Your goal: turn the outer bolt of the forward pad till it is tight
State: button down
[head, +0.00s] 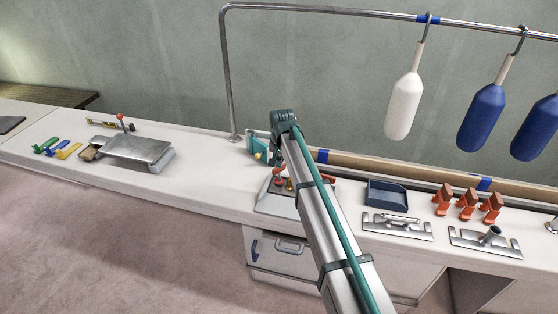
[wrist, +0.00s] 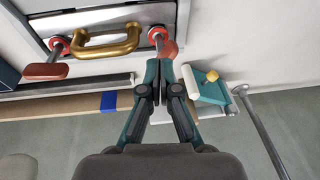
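In the wrist view a grey metal plate (wrist: 105,14) has a brass handle (wrist: 105,45) between two bolts with red collars. The left bolt (wrist: 58,46) has a brownish-red lever standing out to its lower left. The right bolt (wrist: 157,35) has a similar lever (wrist: 170,49), partly behind my fingertips. My gripper (wrist: 160,66) has its fingers together at this lever; contact is unclear. In the head view the plate (head: 273,207) lies on the bench, partly hidden by my arm. Which bolt is the outer one is not marked.
A teal bracket with a yellow knob (wrist: 212,76) stands close right of my gripper, near a metal post (wrist: 262,130). A blue tray (head: 387,194), orange blocks (head: 466,205) and metal plates (head: 397,227) sit to the right.

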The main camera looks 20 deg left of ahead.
aim_at(276, 170)
jog(key=b+x, duration=0.2)
jog(key=x, duration=0.4)
jog(key=shift+f, duration=0.25)
jog(key=shift+w+a, duration=0.65)
jog(key=shift+w, duration=0.3)
dwell(0.4)
jog(key=shift+s+d, duration=0.1)
jog(key=shift+s, duration=0.05)
jog(key=shift+s+d, duration=0.3)
jog(key=shift+s, duration=0.1)
jog(key=shift+r, duration=0.15)
jog(key=s+p+v, duration=0.1)
jog(key=p+v, duration=0.1)
jog(key=v, duration=0.4)
jog(key=shift+p, duration=0.35)
jog(key=shift+s, duration=0.1)
dwell(1.4)
